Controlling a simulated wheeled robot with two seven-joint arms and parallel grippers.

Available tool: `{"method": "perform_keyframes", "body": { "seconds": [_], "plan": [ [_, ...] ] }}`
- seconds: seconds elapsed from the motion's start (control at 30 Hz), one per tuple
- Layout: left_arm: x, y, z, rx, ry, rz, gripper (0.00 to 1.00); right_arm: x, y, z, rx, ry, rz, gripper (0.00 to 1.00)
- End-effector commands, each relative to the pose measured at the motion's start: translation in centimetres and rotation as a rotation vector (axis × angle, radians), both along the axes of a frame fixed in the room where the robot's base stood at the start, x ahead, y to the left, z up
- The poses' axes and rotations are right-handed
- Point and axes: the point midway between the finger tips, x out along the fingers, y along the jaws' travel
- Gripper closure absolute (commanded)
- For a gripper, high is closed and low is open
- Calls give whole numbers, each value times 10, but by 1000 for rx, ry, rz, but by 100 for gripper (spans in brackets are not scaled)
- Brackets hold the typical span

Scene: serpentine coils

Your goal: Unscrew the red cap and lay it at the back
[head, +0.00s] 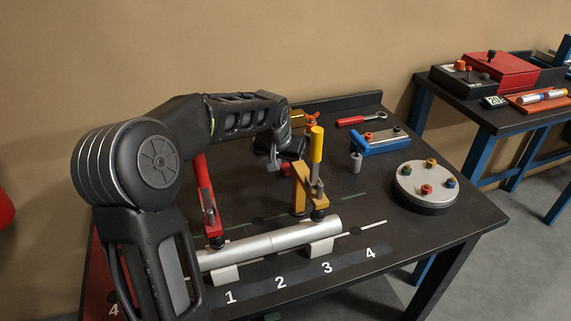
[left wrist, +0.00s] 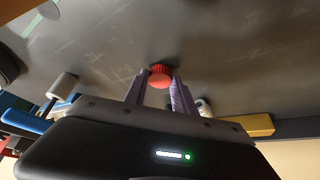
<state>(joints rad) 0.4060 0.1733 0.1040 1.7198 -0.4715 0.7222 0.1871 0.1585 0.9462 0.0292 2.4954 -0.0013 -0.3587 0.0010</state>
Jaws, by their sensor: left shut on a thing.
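The small, ribbed red cap (left wrist: 160,76) sits between the two fingers of my left gripper (left wrist: 157,88) in the left wrist view. The fingers are shut on it, close over the dark table top; whether it touches the table I cannot tell. In the head view my left gripper (head: 280,163) points down at the back middle of the table, and the red cap (head: 286,169) shows beside the fingers, partly hidden. A round grey disc (head: 409,183) at the right bears several coloured knobs, one of them red (head: 426,189). My right gripper is not in view.
A yellow-handled clamp (head: 317,150) and a red clamp (head: 206,195) stand on a silver tube (head: 275,240) in front of the gripper. A blue fixture (head: 375,144) and a red-handled wrench (head: 352,120) lie at the back right. A second bench (head: 470,108) stands beyond.

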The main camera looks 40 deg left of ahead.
Motion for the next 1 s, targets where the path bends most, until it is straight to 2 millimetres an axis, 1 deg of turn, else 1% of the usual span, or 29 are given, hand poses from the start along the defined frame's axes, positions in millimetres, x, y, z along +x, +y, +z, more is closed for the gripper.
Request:
{"method": "perform_keyframes", "body": {
  "seconds": [0.5, 0.53, 0.83, 1.0],
  "plan": [
    [0, 0, -2, 0, 0, 0, 100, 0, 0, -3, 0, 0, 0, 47],
    [0, 0, -2, 0, 0, 0, 68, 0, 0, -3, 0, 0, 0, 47],
    [0, 0, -2, 0, 0, 0, 43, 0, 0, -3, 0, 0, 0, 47],
    [0, 0, -2, 0, 0, 0, 43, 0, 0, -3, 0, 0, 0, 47]
  ]
}}
